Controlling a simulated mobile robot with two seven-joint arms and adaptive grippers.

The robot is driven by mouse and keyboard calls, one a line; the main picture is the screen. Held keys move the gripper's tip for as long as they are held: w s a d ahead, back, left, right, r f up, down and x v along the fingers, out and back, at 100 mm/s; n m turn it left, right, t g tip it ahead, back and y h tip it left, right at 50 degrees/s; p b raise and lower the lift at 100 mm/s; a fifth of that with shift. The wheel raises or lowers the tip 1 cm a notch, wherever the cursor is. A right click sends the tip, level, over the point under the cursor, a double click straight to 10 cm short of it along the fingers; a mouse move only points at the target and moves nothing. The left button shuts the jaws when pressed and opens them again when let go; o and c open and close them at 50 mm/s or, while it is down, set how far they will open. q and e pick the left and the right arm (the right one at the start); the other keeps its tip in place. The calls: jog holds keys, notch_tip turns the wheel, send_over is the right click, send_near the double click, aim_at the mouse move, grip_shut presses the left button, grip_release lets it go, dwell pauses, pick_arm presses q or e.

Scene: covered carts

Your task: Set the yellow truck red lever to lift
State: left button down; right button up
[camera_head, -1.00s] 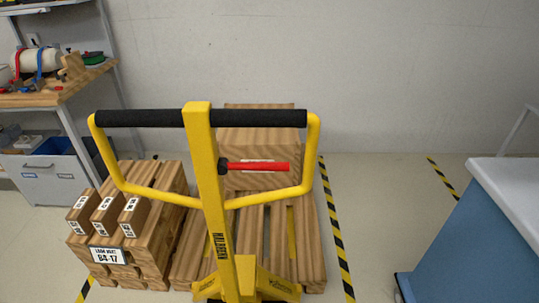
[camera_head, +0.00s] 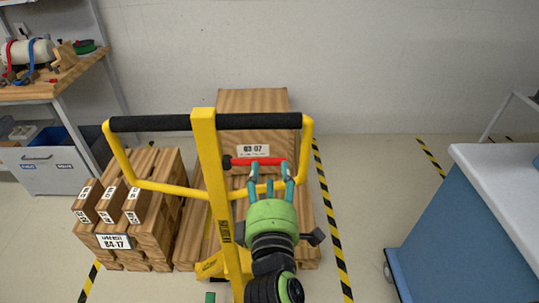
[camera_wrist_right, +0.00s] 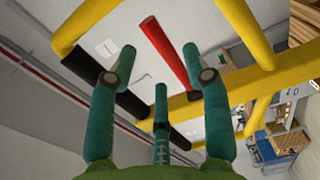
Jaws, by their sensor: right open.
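The yellow truck (camera_head: 205,150) stands with its handle loop and black grip bar (camera_head: 259,121) toward me. Its red lever (camera_head: 262,161) sticks out to the right from a dark pivot on the handle post, roughly level. My right gripper (camera_head: 270,176) is open, fingers pointing up at the lever from below and in front. In the right wrist view the red lever (camera_wrist_right: 168,50) lies between the spread fingers (camera_wrist_right: 160,60); I cannot tell whether any finger touches it. My left gripper is not recognisable; only a small green piece shows at the bottom edge.
A wooden crate (camera_head: 255,101) stands behind the handle on slatted pallets. Stacked wooden blocks (camera_head: 160,192) stand left, a workbench (camera_head: 62,85) at far left. A blue cart with a white top (camera_head: 480,235) stands right. Striped floor lines and clear floor lie between.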

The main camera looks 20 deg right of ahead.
aim_at(269, 164)
jog(key=p+x, duration=0.1)
jog(key=x, duration=0.4)
jog(key=shift+w, duration=0.15)
jog(key=shift+f, duration=0.1)
grip_shut()
